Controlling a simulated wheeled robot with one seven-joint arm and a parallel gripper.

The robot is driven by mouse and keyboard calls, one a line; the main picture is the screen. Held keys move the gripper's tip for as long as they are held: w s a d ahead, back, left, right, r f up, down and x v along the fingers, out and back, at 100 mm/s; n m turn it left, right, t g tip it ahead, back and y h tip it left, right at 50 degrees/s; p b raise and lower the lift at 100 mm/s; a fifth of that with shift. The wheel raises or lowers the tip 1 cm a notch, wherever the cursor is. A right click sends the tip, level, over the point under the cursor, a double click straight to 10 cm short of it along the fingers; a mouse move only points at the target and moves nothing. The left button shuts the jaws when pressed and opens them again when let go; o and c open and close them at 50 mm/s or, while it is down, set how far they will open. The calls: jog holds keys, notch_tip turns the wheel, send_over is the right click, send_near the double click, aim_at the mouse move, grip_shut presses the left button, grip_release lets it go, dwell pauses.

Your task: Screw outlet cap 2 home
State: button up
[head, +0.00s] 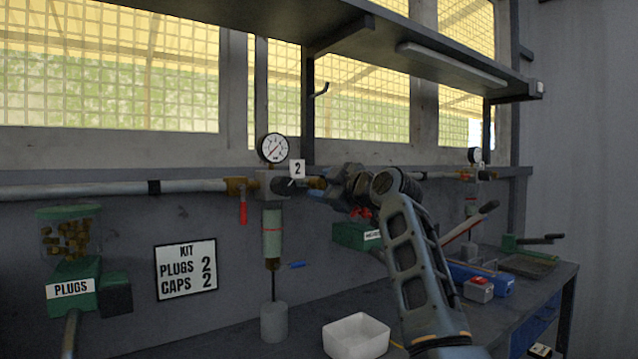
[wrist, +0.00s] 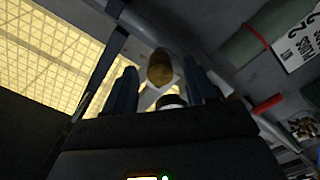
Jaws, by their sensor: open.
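Tag 2 (head: 297,169) hangs at a grey valve block (head: 272,184) on the wall pipe. A brass piece, which looks like outlet cap 2 (head: 317,183), sits at the right side of this block. My gripper (head: 322,190) is at the brass piece, reaching in from the right. In the wrist view a rounded brass end (wrist: 160,67) shows between my two dark fingers (wrist: 160,82). The fingers are open, with a visible gap on each side of it. The cap's thread and how far it sits on are hidden.
A pressure gauge (head: 273,148) stands above the block, and a red handle (head: 243,213) hangs left of it. A green cylinder (head: 272,233) hangs below. A shelf (head: 340,30) runs overhead.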

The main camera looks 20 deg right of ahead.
jog(key=shift+x, duration=1.1)
jog(key=shift+c, duration=0.3)
grip_shut()
jog(key=shift+m, duration=0.4)
